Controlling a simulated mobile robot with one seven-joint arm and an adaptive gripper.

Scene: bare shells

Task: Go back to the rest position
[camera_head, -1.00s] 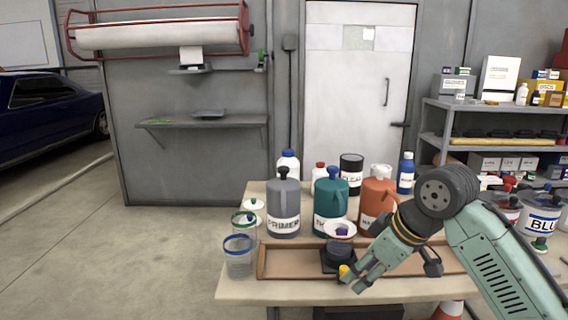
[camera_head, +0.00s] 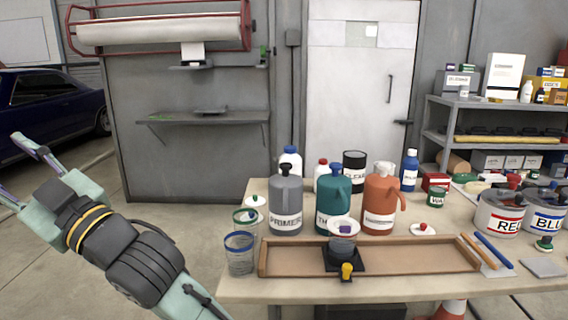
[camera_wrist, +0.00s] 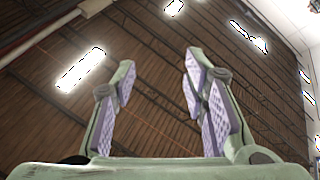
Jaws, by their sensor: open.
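My gripper (camera_head: 22,172) is at the left of the head view, raised in front of the floor and the blue car, well clear of the table. Its two fingers are spread apart with nothing between them. In the wrist view my gripper (camera_wrist: 158,100) is also open and empty, and it points up at a brown ceiling with bright lights. Part of my arm shows at the lower left of the head view.
The table (camera_head: 400,290) holds a wooden tray (camera_head: 420,255) with a dark cup on a black stand (camera_head: 345,262). Behind it stand grey (camera_head: 285,200), teal (camera_head: 332,205) and orange (camera_head: 381,200) jugs. A clear cup (camera_head: 240,255) stands near the table's left edge.

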